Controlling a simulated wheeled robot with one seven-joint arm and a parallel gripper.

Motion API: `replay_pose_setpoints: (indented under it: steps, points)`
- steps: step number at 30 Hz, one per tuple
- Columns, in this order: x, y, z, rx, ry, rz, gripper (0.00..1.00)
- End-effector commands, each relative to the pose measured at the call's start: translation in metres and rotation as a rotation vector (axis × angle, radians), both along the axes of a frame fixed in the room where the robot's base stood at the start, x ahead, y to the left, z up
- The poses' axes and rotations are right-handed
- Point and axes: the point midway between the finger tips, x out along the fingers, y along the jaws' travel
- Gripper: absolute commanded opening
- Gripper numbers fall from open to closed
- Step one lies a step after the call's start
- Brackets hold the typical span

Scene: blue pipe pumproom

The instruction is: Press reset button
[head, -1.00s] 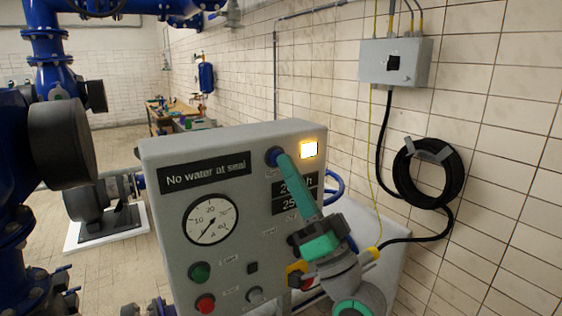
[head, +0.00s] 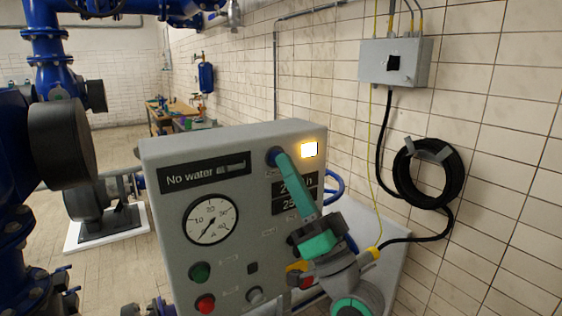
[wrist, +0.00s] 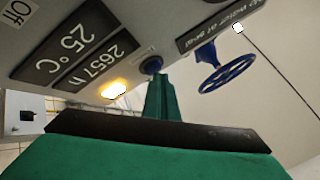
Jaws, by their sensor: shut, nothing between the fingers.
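A blue round button (head: 273,156) sits near the top right of the grey control panel (head: 158,225), left of a lit yellow-white lamp (head: 309,149). Its small label is not readable. My gripper (head: 282,160) is shut and empty, its green fingers pointing up and left with their tips at the button. The tips cover part of the button in the head view. In the wrist view the button (wrist: 151,64) shows just beyond the finger tips (wrist: 158,76). I cannot tell whether they touch it.
The panel also has a message display (head: 205,173), a dial gauge (head: 210,219), a green button (head: 200,271) and a red button (head: 205,303). Blue pipes (head: 50,50) stand at the left. A coiled black hose (head: 428,173) hangs on the right wall.

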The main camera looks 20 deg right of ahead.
Motion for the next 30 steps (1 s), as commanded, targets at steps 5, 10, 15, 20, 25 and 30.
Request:
replay_pose_setpoints:
  steps: [5, 10, 15, 20, 25, 30]
  points:
    - [0.0057, 0.0015, 0.0, 0.0, 0.001, 0.001, 0.0]
    - [0.0058, 0.0016, 0.0, -0.001, 0.001, 0.0, 0.0]
    - [0.0055, 0.0016, -0.0001, -0.001, 0.001, 0.0, 0.0]
    - [0.0015, 0.001, -0.0005, 0.0, 0.001, 0.001, 0.0]
    - [-0.003, 0.0004, -0.0007, -0.001, 0.001, 0.001, 0.0]
    - [-0.0029, 0.0002, -0.0006, -0.001, 0.001, 0.001, 0.0]
